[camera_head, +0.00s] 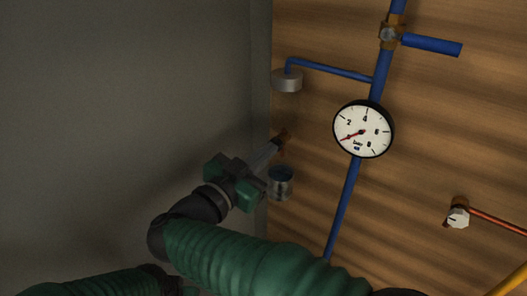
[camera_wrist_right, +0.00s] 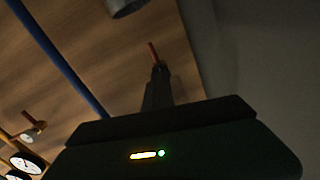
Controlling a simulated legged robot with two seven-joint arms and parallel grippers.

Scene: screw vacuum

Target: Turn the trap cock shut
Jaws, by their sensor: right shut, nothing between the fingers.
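A small brass cock (camera_head: 282,137) with a reddish handle is on the wooden panel near its left edge; I take it to be the trap cock. In the right wrist view its red handle (camera_wrist_right: 153,52) stands just beyond the fingertips. My right gripper (camera_head: 273,148) is shut and empty, with its tips close to the cock. I cannot tell whether they touch it. The tips also show in the wrist view (camera_wrist_right: 158,70). The fingers hide part of the cock, so its turn position is unclear. My left gripper is out of view.
A metal cup (camera_head: 281,184) is just below the right gripper. A blue pipe (camera_head: 345,205) carries a round gauge (camera_head: 363,129) and a valve with a blue lever (camera_head: 432,45). A white knob (camera_head: 458,217) is at right. A grey wall (camera_head: 120,110) fills the left.

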